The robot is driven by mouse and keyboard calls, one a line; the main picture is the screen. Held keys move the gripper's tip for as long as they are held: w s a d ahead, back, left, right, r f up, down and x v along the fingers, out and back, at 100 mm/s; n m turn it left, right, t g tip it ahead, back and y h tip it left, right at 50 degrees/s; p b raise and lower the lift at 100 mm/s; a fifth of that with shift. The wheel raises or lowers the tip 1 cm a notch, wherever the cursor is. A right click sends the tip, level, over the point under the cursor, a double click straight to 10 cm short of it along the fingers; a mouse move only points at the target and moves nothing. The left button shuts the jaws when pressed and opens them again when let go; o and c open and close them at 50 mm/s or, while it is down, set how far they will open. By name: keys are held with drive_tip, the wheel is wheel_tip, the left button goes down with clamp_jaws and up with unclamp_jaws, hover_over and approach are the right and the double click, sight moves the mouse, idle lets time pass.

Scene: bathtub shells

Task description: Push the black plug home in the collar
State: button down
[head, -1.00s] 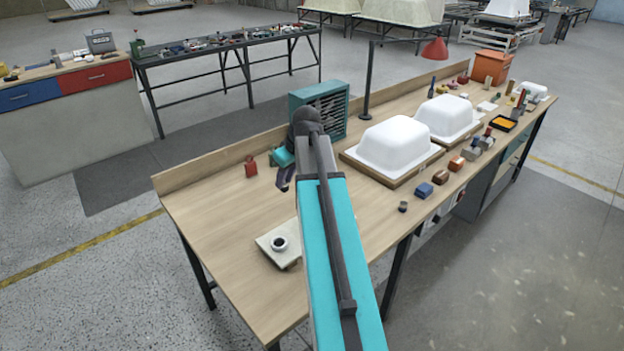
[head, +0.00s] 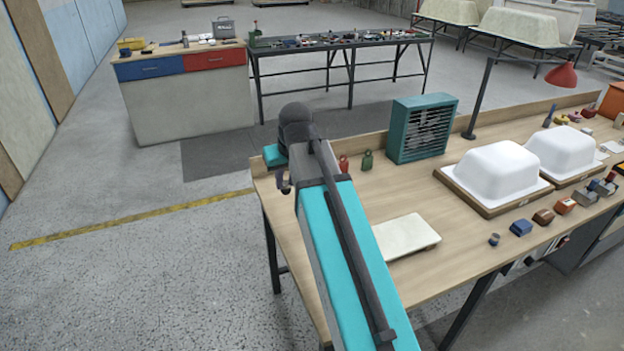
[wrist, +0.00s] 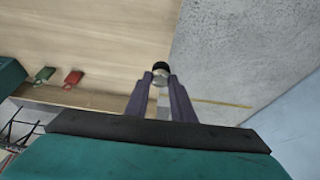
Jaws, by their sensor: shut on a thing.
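My gripper (wrist: 161,84) is shut on a small round piece with a black top and a paler body, seemingly the black plug (wrist: 161,67), at its fingertips in the wrist view. In the head view my gripper (head: 284,184) shows small and dark over the bench's left end; the plug cannot be made out there. A pale plate (head: 406,236) lies on the bench to the right of my arm. The collar is not visible now; my arm covers the plate's left part. The plug is apart from the plate.
White tub shells (head: 497,170) sit to the right. The bench's left edge is close to my gripper, with open floor beyond.

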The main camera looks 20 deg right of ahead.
drive_tip(key=a+r, duration=0.1)
drive_tip(key=a, duration=0.5)
drive_tip(key=shift+s+a+r, duration=0.15)
